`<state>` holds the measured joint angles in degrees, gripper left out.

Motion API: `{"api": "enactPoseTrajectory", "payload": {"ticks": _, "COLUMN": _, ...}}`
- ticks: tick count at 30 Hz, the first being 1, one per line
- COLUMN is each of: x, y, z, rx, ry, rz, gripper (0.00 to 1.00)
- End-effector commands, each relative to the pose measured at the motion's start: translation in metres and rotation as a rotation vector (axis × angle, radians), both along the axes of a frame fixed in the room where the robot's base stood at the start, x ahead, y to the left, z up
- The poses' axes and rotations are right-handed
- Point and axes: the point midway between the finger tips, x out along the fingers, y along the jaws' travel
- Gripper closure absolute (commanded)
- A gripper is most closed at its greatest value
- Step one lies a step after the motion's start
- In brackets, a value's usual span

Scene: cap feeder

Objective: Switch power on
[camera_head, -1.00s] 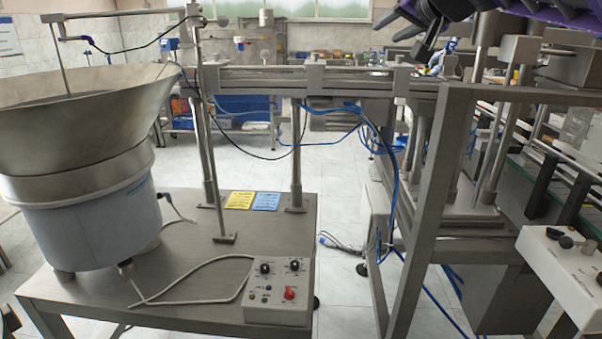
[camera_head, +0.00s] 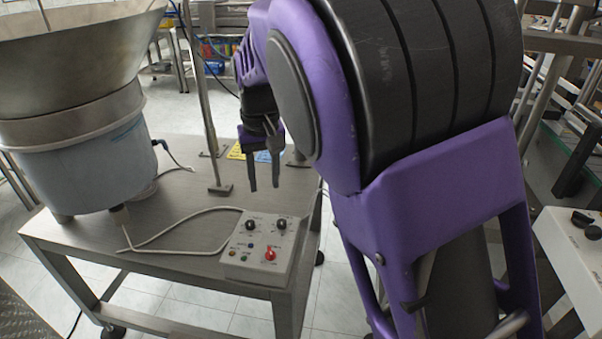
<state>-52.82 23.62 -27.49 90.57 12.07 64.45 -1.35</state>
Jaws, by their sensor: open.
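A grey control box (camera_head: 238,262) sits at the front right corner of the metal table. Its sloped face has two black knobs, several small coloured buttons or lamps, and a red switch (camera_head: 270,254) at the lower right. The labels are too small to read. My gripper (camera_head: 264,188) hangs above and behind the box with its two dark fingers pointing down. It is open and empty, apart from the box. My purple arm fills the right of the view and hides what lies behind it.
A large metal feeder bowl (camera_head: 75,60) on a blue drum stands on the table (camera_head: 180,228) at the left. A grey cable runs across the table to the box. A thin upright post (camera_head: 203,100) stands behind. Another control box (camera_head: 575,245) is at the right edge.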

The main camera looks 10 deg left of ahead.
Motion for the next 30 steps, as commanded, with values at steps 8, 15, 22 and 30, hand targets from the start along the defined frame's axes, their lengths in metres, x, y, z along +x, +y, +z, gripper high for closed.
{"api": "enactPoseTrajectory", "payload": {"ticks": 8, "x": -0.015, "y": 0.003, "z": -0.036, "rx": -0.042, "ry": 0.069, "rz": 0.023, "gripper": 0.57}}
{"api": "enactPoseTrajectory", "payload": {"ticks": 15, "x": -0.015, "y": 0.003, "z": -0.085, "rx": -0.043, "ry": 0.068, "rz": 0.023, "gripper": 0.57}}
{"api": "enactPoseTrajectory", "payload": {"ticks": 22, "x": -0.015, "y": 0.003, "z": -0.135, "rx": -0.042, "ry": 0.065, "rz": 0.023, "gripper": 0.57}}
{"api": "enactPoseTrajectory", "payload": {"ticks": 30, "x": -0.015, "y": 0.003, "z": -0.181, "rx": -0.04, "ry": 0.064, "rz": 0.023, "gripper": 0.57}}
